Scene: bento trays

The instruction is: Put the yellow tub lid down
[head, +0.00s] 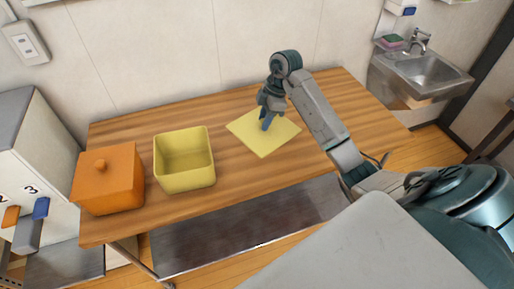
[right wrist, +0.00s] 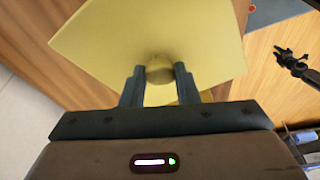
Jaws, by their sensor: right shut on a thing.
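The yellow tub lid (head: 258,143) is a flat square at the middle of the wooden table in the head view. My right gripper (head: 268,122) is over it from above. In the right wrist view, my right gripper (right wrist: 160,72) is shut on the round knob of the yellow lid (right wrist: 110,45), with a finger on each side. The lid looks close to the table top; I cannot tell whether it touches. The open yellow tub (head: 184,188) stands left of the lid and looks empty inside.
An orange box with a knobbed lid (head: 108,180) stands at the left end of the wooden table (head: 230,190). A white cabinet (head: 30,150) is beyond the left edge. A sink (head: 425,75) is at the right. The table right of the lid is clear.

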